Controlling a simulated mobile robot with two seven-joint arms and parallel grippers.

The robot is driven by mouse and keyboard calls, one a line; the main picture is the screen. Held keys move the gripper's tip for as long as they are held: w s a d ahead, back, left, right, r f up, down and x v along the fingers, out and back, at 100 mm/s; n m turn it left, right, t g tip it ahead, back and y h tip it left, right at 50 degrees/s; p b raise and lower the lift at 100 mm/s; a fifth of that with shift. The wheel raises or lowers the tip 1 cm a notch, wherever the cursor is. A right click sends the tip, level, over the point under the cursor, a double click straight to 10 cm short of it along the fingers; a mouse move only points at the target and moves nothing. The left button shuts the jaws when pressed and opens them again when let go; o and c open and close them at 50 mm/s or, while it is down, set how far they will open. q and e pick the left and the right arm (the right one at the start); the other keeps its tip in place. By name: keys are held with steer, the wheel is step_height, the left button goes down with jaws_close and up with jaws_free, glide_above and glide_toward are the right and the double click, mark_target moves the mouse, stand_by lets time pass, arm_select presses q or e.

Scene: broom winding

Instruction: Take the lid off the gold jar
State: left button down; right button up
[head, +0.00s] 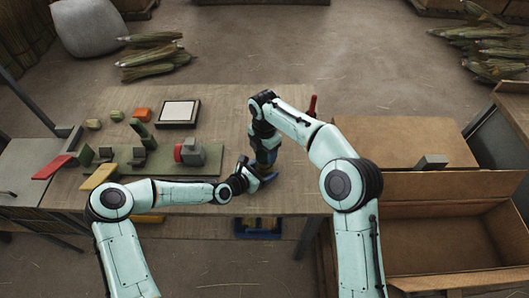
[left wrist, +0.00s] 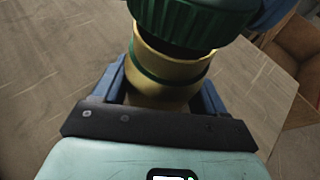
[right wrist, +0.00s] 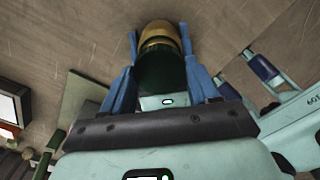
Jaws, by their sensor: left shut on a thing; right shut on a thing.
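The gold jar (left wrist: 165,90) is between the blue fingers of my left gripper (head: 262,180), which is shut on it near the table's front edge. The ribbed green lid (left wrist: 190,18) is over the jar's mouth in the left wrist view. A dark gap and part of the jar's rim show beneath it, so the lid looks raised. My right gripper (head: 266,157) reaches down from above and is shut on the lid, dark green in the right wrist view (right wrist: 160,75). The jar's gold end also shows beyond it (right wrist: 158,35). In the head view the grippers mostly hide both.
A green fixture board (head: 125,160) with a red-faced grey block (head: 190,152) lies left of the grippers on the table (head: 225,110). A framed white pad (head: 179,113) lies behind it. A red upright piece (head: 312,105) stands at back right. Open cardboard boxes (head: 440,235) are at the right.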

mark_target(265, 154)
steer(key=shift+r, duration=2)
arm_select(q)
jaws_free()
